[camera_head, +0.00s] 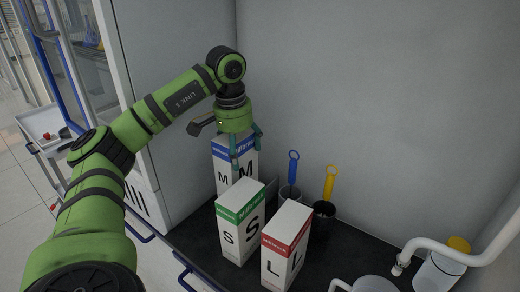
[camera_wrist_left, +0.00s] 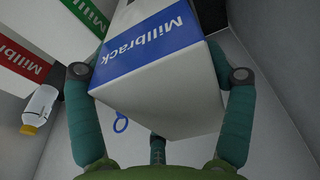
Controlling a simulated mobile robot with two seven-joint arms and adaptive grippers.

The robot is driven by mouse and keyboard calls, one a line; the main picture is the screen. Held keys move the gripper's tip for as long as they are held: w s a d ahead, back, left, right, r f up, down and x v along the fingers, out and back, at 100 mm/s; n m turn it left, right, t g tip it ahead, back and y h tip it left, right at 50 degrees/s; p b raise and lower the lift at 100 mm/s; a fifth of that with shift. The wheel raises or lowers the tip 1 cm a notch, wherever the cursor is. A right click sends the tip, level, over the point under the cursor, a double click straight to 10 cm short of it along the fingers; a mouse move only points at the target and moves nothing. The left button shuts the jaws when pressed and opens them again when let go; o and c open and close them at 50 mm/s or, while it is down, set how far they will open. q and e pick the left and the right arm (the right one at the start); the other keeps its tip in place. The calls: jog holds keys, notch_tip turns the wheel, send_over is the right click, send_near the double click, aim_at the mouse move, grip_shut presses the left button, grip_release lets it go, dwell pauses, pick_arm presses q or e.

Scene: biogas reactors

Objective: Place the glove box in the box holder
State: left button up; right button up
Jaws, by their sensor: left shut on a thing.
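The glove box marked M, white with a blue band (camera_head: 222,170), stands upright at the back left of the dark worktop. My left gripper (camera_head: 244,148) reaches down over it from above and is shut on its upper part. In the left wrist view the gripper (camera_wrist_left: 160,85) has teal fingers on both sides of the box (camera_wrist_left: 165,75). A green-banded box marked S (camera_head: 241,222) and a red-banded box marked L (camera_head: 287,246) stand in front of it. The lower part of the M box is hidden behind the S box. I cannot make out the box holder clearly.
A blue-handled tool (camera_head: 293,170) and a yellow-handled tool (camera_head: 329,182) stand in dark cups right of the boxes. A white bottle with a yellow cap (camera_head: 438,270) and a white pipe (camera_head: 445,250) are at the right. Walls close the back.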

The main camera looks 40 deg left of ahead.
pick_arm(q)
jog(key=w+a+p, duration=0.1)
jog(key=w+p, duration=0.2)
jog(key=w, duration=0.5)
notch_tip(320, 180, down, 7)
jog(key=w+p, duration=0.1)
jog(key=p, duration=0.2)
jog(key=shift+a, duration=0.2)
jog(key=o, duration=1.6)
jog(key=shift+s+f, duration=0.1)
jog(key=shift+f, duration=0.05)
